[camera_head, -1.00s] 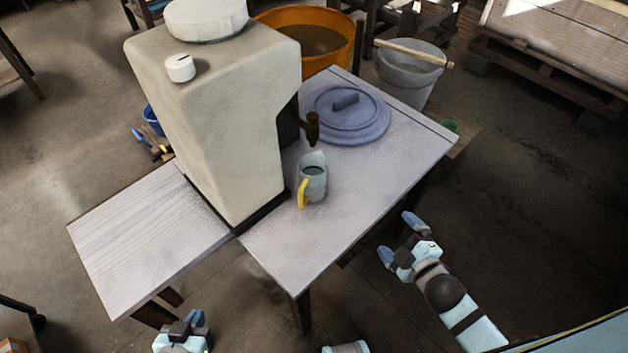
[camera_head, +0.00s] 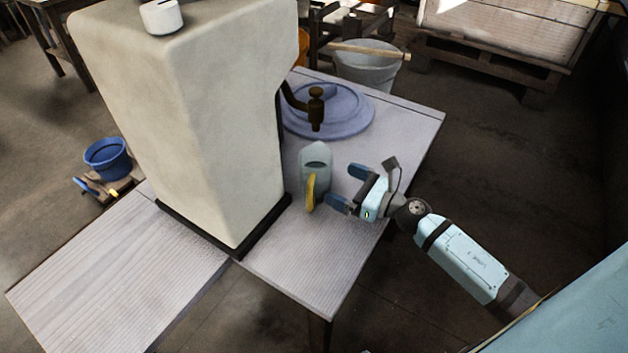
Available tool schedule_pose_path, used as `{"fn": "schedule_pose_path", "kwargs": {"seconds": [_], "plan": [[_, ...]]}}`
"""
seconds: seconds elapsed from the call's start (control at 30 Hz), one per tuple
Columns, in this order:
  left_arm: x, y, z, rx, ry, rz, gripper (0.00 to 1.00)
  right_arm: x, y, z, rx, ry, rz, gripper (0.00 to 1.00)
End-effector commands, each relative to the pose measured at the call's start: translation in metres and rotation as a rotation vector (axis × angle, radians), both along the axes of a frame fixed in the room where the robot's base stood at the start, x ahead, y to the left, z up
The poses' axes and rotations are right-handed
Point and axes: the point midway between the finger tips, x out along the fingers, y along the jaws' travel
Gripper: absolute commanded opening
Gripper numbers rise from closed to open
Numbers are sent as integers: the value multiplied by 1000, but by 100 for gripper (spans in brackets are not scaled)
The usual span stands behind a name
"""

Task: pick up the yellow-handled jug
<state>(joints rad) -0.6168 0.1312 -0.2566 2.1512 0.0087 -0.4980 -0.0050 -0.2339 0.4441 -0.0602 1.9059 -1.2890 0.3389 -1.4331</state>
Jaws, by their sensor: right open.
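The jug (camera_head: 316,160) is pale grey-green with a yellow handle (camera_head: 311,192). It stands upright on the table beside the large cream dispenser, below and in front of its brown tap. The handle faces toward the camera. My right gripper (camera_head: 348,188) is open and empty, just right of the jug, with its blue-tipped fingers pointing left toward the jug and its handle. A small gap seems to lie between the near finger and the handle; I cannot tell whether they touch. My left gripper is not in view.
The cream dispenser (camera_head: 190,120) stands close on the jug's left, its brown tap (camera_head: 316,108) jutting out above. A round blue-grey lid (camera_head: 345,122) lies behind the jug. The table's near right part (camera_head: 300,260) is clear. A grey bucket (camera_head: 368,72) stands beyond the table.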

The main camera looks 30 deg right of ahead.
Motion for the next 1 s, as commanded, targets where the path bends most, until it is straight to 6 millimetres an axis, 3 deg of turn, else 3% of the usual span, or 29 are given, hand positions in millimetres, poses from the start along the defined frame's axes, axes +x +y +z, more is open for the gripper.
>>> {"fn": "schedule_pose_path", "kwargs": {"seconds": [0.17,0.57,0.87,1.0], "plan": [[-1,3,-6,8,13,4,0,16,10,1,2,0,0,100],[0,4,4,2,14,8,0,55,36,6,2,1,-1,100],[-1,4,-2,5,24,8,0,60,40,4,1,2,0,100],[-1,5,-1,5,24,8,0,60,40,5,1,2,-1,72]]}}
